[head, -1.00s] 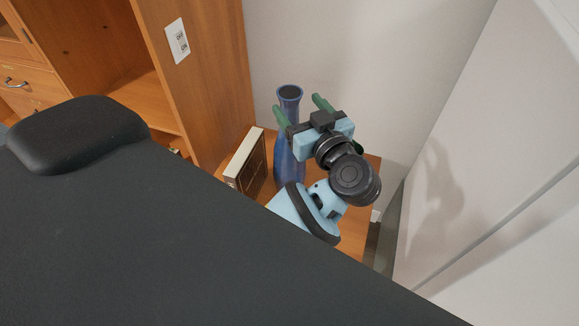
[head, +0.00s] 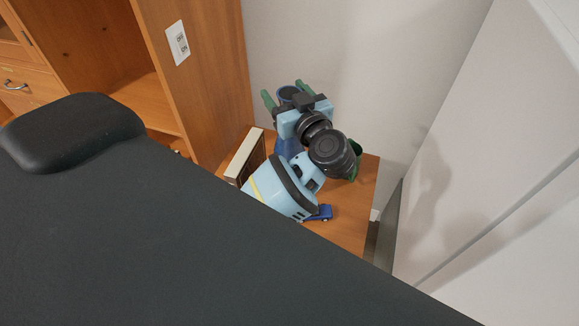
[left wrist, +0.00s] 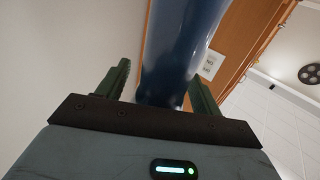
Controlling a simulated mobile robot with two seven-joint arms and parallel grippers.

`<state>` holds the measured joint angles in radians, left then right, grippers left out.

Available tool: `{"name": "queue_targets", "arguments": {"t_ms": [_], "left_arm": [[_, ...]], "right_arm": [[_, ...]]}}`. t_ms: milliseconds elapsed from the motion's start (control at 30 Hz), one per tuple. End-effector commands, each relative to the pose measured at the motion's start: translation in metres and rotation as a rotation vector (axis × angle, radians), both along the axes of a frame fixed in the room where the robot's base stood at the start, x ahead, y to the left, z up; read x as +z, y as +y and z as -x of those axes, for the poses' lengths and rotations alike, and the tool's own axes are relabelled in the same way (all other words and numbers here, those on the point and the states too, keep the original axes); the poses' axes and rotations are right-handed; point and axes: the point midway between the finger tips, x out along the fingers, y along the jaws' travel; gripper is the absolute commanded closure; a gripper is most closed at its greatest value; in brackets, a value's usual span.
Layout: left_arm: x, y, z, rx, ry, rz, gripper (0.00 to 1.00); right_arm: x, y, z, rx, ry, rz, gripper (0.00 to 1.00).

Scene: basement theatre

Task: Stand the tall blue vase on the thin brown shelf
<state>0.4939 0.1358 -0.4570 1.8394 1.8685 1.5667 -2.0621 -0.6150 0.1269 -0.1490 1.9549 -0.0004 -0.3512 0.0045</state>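The tall blue vase (head: 289,149) stands on a low brown wooden surface (head: 350,222) in the corner, partly hidden by my left arm in the head view. In the left wrist view the vase (left wrist: 180,45) is between the open fingers (left wrist: 160,85), with a visible gap on the left finger's side. I cannot tell whether the right finger touches it. My right gripper is not in view. I cannot tell whether this surface is the thin brown shelf.
A boxy cream and brown object (head: 246,157) stands left of the vase. A small blue toy car (head: 320,213) and a green object (head: 354,160) are right of it, partly hidden by my arm. A wooden cabinet (head: 205,85) stands left, a pale wall (head: 350,60) behind.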

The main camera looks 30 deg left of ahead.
Motion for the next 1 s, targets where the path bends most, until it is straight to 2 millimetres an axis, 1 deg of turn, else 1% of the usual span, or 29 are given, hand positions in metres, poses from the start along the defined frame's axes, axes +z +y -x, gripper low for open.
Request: {"name": "queue_targets", "arguments": {"t_ms": [33,400,500,900,1000], "left_arm": [[0.0001,-0.0001,0.0001,0.000,0.000,0.000,0.41],[0.0002,-0.0003,0.0002,0.000,0.000,0.000,0.90],[0.0002,-0.0003,0.0002,0.000,0.000,0.000,1.00],[0.0035,-0.0002,0.0000,0.000,-0.007,-0.002,1.00],[0.0085,-0.0003,-0.0001,0.000,-0.009,-0.001,1.00]], "right_arm": [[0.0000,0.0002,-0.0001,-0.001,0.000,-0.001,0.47],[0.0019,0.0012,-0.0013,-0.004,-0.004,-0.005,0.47],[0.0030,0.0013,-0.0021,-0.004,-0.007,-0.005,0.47],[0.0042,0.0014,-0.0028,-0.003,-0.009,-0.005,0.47],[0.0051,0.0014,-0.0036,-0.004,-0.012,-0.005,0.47]]}}
